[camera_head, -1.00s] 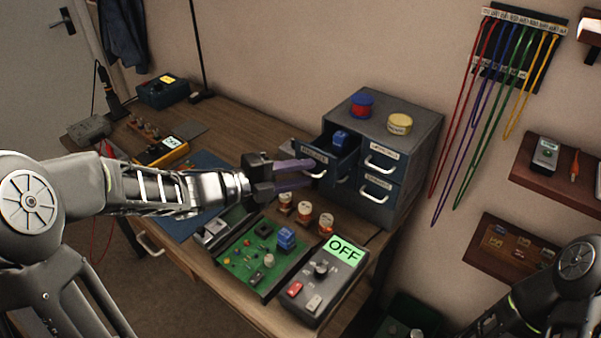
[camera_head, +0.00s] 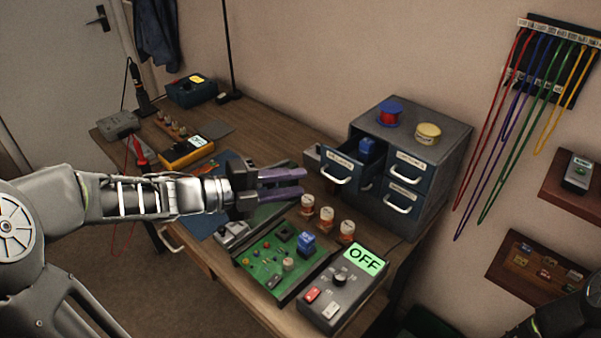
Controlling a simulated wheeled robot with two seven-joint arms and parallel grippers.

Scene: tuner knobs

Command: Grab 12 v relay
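A blue relay-like block (camera_head: 367,147) sits inside the open upper-left drawer (camera_head: 338,171) of the grey cabinet (camera_head: 432,148); the drawer's label is too small to read surely. A similar blue block (camera_head: 306,244) stands on the green circuit board (camera_head: 270,262). My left gripper (camera_head: 303,182) has purple fingers with a gap between them. It is open and empty, just left of the drawer's handle and apart from it. Part of my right arm shows at the lower right corner; its gripper is out of view.
A grey box reading OFF (camera_head: 340,293) stands right of the board. A yellow meter (camera_head: 187,152) lies further left. Shelves (camera_head: 533,263) hang at right.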

